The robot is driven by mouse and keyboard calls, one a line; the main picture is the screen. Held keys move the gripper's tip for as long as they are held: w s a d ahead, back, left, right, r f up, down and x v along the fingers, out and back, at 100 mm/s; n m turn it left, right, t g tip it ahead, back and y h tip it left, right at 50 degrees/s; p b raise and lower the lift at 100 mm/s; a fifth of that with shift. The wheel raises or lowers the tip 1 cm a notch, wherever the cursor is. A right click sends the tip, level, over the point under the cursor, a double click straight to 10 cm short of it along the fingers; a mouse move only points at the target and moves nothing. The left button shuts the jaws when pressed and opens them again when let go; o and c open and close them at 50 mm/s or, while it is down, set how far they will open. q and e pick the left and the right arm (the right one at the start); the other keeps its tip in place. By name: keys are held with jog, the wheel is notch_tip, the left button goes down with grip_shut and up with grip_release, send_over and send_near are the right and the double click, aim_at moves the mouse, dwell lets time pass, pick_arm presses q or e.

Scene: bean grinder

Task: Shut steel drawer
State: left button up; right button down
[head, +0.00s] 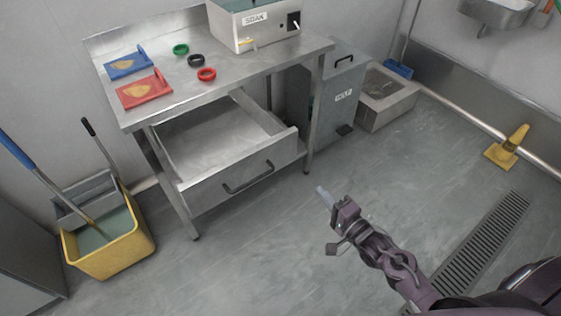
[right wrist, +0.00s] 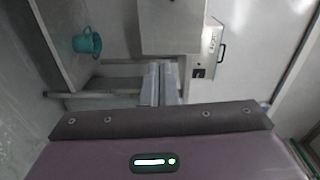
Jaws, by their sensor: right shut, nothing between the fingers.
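The steel drawer (head: 207,188) under the steel table is pulled well out, and its empty inside shows in the head view. A dark bar handle (head: 248,178) is on its front. My right gripper (head: 322,192) is shut and empty, in front of and to the right of the drawer front, apart from it. In the right wrist view, its closed fingers (right wrist: 160,86) point forward with nothing between them. My left gripper is not in view.
The steel table (head: 125,112) carries blue and red boards, several rings and a steel box (head: 262,28). A grey bin (head: 340,100) stands right of the table. A yellow mop bucket (head: 112,255) stands at left. Floor before the drawer is clear.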

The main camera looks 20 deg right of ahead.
jog(key=r, duration=0.1)
send_near(284, 152)
jog(key=x, duration=0.6)
jog(key=shift+w+a, duration=0.1)
jog(key=shift+w, duration=0.25)
